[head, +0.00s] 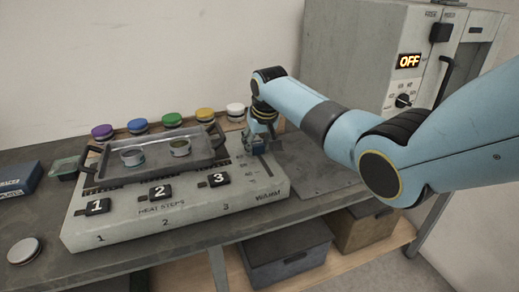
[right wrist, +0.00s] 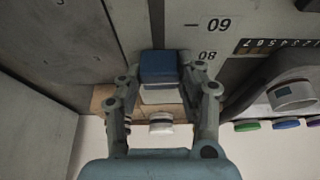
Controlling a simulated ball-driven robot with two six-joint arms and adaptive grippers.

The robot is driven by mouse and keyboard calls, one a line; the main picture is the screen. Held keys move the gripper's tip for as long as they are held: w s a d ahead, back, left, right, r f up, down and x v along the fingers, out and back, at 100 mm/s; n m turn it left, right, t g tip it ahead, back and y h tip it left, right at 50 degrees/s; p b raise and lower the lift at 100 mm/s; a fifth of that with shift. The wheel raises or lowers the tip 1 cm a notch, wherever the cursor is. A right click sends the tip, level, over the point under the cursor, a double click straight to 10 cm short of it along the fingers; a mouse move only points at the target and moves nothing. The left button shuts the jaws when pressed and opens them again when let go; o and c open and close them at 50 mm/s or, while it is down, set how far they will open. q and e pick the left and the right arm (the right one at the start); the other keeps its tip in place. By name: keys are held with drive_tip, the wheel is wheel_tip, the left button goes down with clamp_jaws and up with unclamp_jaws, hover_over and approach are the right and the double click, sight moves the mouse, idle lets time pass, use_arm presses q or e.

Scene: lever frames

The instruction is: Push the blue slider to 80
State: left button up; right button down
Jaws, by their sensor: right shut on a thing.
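The blue slider (right wrist: 158,66) sits between the two fingers of my right gripper (right wrist: 163,74) in the right wrist view. The gripper is shut on it. The scale beside it appears upside down, with 60 (right wrist: 209,24) and 80 (right wrist: 207,55); the slider is about level with the 80. In the head view my right gripper (head: 257,146) is low over the back right part of the grey panel (head: 240,203), marked WARM near its front. The slider is mostly hidden there by the gripper. My left gripper is not in view.
A dark tray (head: 112,176) with two small tins lies on the panel left of my gripper. Several colour-lidded jars (head: 172,120) stand behind it. A blue box (head: 18,179) is at the left.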

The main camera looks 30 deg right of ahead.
drive_tip(key=shift+w+r, duration=0.1)
drive_tip(key=c, duration=1.2)
unclamp_jaws()
drive_tip(key=shift+o, duration=1.2)
drive_tip(key=shift+w, duration=0.1)
drive_tip(key=shift+o, duration=0.6)
drive_tip(key=shift+r, duration=0.2)
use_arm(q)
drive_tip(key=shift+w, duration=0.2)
use_arm(e)
drive_tip(key=d+v, duration=0.1)
drive_tip(key=v, duration=1)
drive_tip(key=shift+s+a, duration=0.35)
drive_tip(key=shift+a, duration=0.15)
drive_tip(key=shift+r, duration=0.1)
